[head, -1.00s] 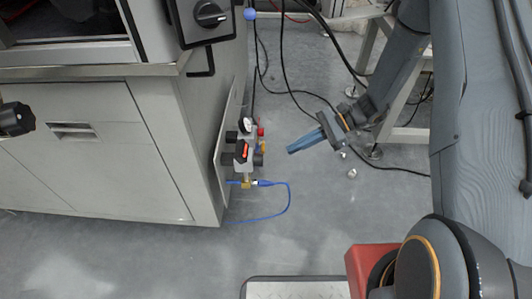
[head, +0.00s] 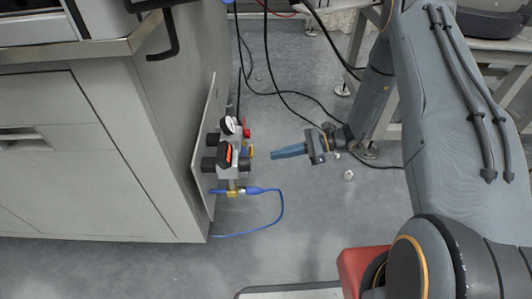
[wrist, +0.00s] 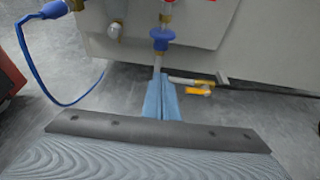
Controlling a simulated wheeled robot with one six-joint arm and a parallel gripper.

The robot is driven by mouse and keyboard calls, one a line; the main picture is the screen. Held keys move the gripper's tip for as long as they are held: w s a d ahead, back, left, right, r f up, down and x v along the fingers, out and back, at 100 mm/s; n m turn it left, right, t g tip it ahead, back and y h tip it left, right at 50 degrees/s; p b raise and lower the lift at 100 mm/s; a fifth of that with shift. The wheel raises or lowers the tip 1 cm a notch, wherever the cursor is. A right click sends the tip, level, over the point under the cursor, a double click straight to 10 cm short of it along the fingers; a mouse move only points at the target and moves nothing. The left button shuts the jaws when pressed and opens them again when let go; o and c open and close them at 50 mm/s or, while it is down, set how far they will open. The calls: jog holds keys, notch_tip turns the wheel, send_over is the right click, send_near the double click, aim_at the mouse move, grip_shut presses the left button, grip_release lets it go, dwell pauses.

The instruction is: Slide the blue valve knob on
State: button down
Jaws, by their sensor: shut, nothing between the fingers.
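The blue valve knob (wrist: 161,40) shows in the wrist view as a blue collar around a metal stem below a brass fitting. I cannot make it out surely in the head view. The valve assembly (head: 232,160), with a gauge and black and red parts, is on the panel at the cabinet's side. My gripper (head: 274,154) is shut and empty, pointing left at the assembly from its right. In the wrist view the blue fingers (wrist: 162,82) lie together, their tips just below the knob and in line with its stem. I cannot tell whether they touch the stem.
A yellow-tipped lever (wrist: 200,91) sits just right of the fingertips. A blue hose (head: 282,208) loops out below the valves from a blue connector (head: 260,190). Black cables (head: 280,95) hang and lie behind. The grey cabinet (head: 110,150) stands left. Floor in front is open.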

jog(key=b+x, duration=0.4)
jog(key=x, duration=0.6)
jog(key=shift+d+r+b, duration=0.2)
jog(key=shift+r+b, duration=0.15)
jog(key=shift+r, duration=0.7)
jog(key=shift+d+r+b, duration=0.2)
jog(key=shift+r+b, duration=0.15)
jog(key=shift+r, duration=0.7)
jog(key=shift+r+p, duration=1.35)
jog(key=shift+p, duration=0.15)
